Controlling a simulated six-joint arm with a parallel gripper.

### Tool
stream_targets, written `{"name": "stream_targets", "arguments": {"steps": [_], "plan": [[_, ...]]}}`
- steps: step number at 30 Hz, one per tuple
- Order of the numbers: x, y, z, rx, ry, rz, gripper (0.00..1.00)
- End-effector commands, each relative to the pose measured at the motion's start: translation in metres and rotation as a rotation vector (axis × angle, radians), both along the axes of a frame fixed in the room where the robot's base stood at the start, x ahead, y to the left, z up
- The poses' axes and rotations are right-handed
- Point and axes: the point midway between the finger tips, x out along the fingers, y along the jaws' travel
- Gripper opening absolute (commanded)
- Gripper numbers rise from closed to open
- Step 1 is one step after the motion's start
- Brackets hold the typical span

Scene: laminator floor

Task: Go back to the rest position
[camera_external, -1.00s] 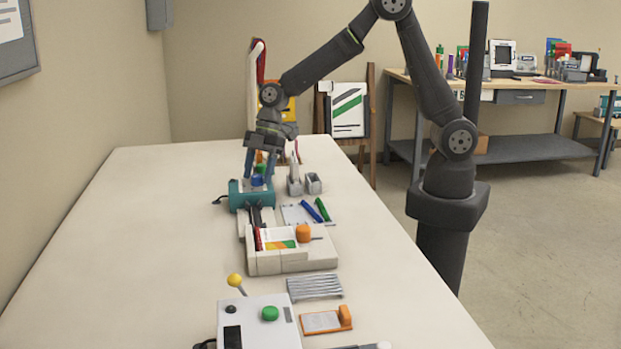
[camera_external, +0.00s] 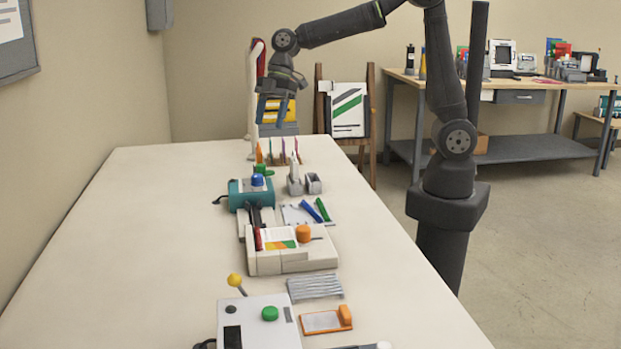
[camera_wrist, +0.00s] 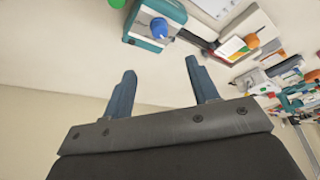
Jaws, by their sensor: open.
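My gripper (camera_external: 274,112) is raised above the far end of the white table (camera_external: 120,230), with its blue fingers pointing down. It is open and empty. In the wrist view the two blue fingers of my gripper (camera_wrist: 160,88) stand apart with only bare tabletop and wall between them. A teal machine (camera_external: 240,196) with a blue knob (camera_external: 258,181) sits on the table below and nearer the camera, clear of my fingers. The teal machine (camera_wrist: 148,12) and the blue knob (camera_wrist: 159,28) also show at the top of the wrist view.
A white laminator (camera_external: 290,260) with an orange knob (camera_external: 303,232) lies along the table's middle. A control box (camera_external: 258,325) with a yellow-topped lever (camera_external: 235,281) is at the front. Small grey holders (camera_external: 313,183) stand beyond. The table's left side is bare.

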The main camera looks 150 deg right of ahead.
Motion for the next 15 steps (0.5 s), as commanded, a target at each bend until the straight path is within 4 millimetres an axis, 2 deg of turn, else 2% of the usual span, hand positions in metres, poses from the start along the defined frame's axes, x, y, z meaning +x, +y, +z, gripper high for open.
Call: {"name": "stream_targets", "arguments": {"steps": [3,6,15], "plan": [[-0.01,-0.001,0.024,-0.004,-0.001,-0.003,0.54],[0.001,0.001,-0.002,0.005,0.003,0.002,0.54],[0.024,0.001,-0.059,0.003,0.002,0.001,0.54]]}}
